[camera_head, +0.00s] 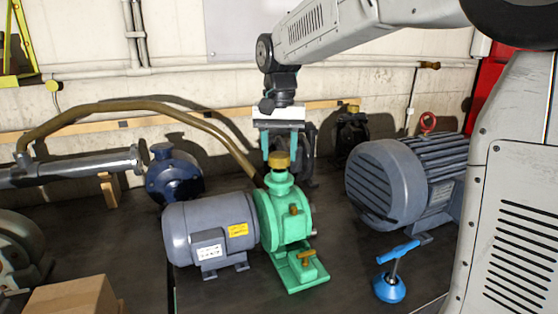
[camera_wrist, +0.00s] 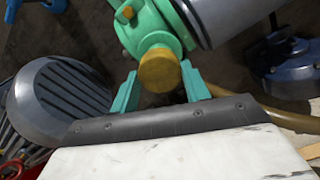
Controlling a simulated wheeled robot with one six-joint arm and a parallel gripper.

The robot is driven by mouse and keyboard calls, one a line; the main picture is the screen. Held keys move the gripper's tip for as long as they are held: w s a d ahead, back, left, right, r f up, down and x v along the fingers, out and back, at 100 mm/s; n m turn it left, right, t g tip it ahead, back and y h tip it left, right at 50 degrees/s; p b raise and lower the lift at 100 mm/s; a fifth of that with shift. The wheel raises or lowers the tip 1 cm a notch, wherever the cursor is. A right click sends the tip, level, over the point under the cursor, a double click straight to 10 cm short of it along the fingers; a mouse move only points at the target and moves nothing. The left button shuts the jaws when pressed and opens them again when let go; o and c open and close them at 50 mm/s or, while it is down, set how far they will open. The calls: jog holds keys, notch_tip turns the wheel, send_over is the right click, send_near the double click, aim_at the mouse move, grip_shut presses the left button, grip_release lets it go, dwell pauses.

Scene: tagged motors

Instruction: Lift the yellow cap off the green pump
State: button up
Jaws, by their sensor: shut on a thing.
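The green pump (camera_head: 285,221) stands on the dark bench, joined to a grey motor (camera_head: 212,232) on its left. The green pump body (camera_wrist: 150,27) shows behind the cap.
A large grey motor (camera_head: 405,180) stands to the right, with a blue-based tool (camera_head: 389,286) in front of it. A blue pump (camera_head: 174,176) and a brown hose (camera_head: 130,107) are at the left. A cardboard box (camera_head: 72,297) is at the front left.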

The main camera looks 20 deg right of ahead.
jog(key=s+r, duration=0.2)
jog(key=s, duration=0.6)
jog(key=s+d+r, duration=0.1)
jog(key=s+r, duration=0.1)
jog(key=s, duration=0.6)
jog(key=shift+d+r, duration=0.25)
jog(key=shift+r, duration=0.1)
jog(key=shift+f, duration=0.1)
